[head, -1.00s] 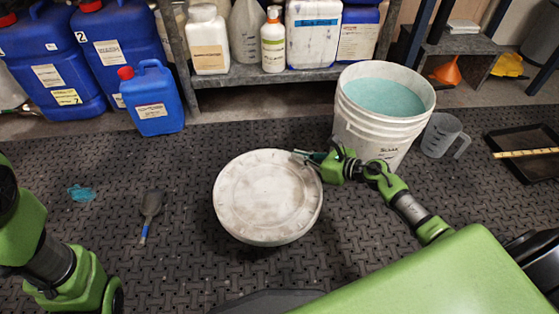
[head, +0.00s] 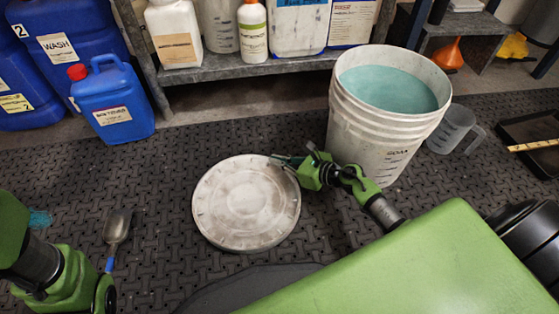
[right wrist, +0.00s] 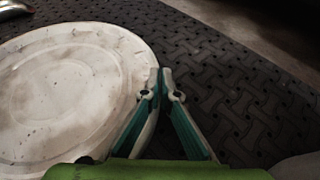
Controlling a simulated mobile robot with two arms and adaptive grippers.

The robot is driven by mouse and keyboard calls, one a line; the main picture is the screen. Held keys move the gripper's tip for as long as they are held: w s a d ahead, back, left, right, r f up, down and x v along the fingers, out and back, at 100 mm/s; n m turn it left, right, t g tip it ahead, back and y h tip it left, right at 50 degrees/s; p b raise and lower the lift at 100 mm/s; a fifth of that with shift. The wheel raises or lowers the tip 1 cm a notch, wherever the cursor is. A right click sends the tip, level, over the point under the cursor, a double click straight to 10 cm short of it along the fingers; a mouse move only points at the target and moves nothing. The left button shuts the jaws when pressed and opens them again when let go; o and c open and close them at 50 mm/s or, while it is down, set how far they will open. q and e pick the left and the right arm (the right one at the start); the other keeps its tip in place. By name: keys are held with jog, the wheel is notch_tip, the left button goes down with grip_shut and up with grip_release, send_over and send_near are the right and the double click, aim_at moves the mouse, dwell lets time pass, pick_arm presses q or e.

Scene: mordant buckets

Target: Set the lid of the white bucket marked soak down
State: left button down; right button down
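The lid (head: 246,203), a round, scuffed white disc, lies flat at or just above the dark floor mat, left of the bucket. Whether it touches the mat is hard to tell. The white bucket (head: 372,135) marked soak stands upright and uncovered, with teal liquid inside. My right gripper (head: 283,160) is at the lid's far right edge. In the right wrist view its fingertips (right wrist: 162,72) are close together, pinching the rim of the lid (right wrist: 75,95). My left arm shows at the lower left, but its gripper fingers are out of view.
A scoop (head: 117,228) with a blue handle lies left of the lid. A clear measuring jug (head: 452,128) and a black tray (head: 535,140) are right of the bucket. Blue jerrycans (head: 118,108) and a low shelf (head: 220,73) line the back. The mat between scoop and lid is clear.

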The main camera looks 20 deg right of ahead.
jog(key=shift+f, duration=0.15)
jog(key=c, duration=2.3)
grip_release()
jog(key=p+v, duration=0.6)
jog(key=v, duration=0.6)
jog(key=shift+r, duration=0.2)
